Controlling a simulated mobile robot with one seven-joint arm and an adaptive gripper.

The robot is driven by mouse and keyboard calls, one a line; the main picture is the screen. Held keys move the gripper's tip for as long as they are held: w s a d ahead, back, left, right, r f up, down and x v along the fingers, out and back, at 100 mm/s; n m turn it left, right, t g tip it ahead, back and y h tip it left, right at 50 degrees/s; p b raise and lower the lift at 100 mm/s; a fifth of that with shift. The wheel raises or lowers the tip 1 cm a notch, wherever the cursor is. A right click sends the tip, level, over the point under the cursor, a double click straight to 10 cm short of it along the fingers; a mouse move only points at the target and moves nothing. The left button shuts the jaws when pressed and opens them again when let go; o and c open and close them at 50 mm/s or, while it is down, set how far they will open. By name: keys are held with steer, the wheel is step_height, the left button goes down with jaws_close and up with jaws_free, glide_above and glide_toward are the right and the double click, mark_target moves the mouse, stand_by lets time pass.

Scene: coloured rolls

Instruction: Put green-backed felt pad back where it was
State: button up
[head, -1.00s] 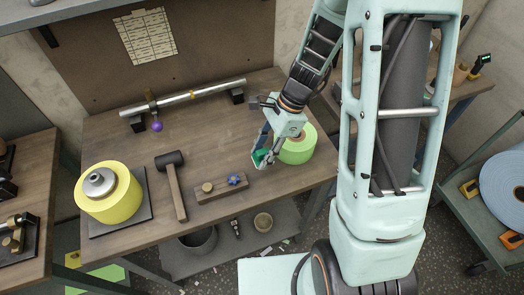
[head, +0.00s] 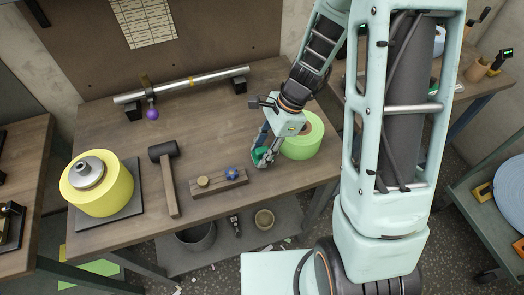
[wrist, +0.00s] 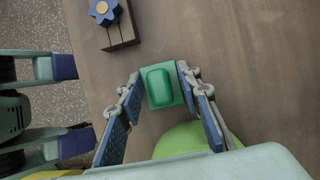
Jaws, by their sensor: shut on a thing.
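The green-backed felt pad (head: 262,156) is between the fingertips of my gripper (head: 264,158). In the wrist view the pad (wrist: 160,88) is a green square with a raised, rounded green block on top. My gripper (wrist: 159,88) is shut on it, one blue-padded finger at each side. The pad is over the wooden bench, just left of the green roll (head: 309,125). Its underside is hidden, and I cannot tell whether it touches the bench.
A wooden block (head: 236,182) with a blue flower-shaped knob (head: 231,173) lies to the left of the pad. A mallet (head: 168,180), a yellow roll (head: 115,190) on a dark plate and a metal bar (head: 190,89) are farther left. Bare bench lies behind my gripper.

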steer(key=o, duration=1.1)
steer(key=shift+f, duration=0.1)
steer(key=shift+r, duration=0.3)
steer(key=p+v, duration=0.1)
steer(key=v, duration=1)
steer(key=shift+d+r, duration=0.2)
steer(key=shift+r, duration=0.15)
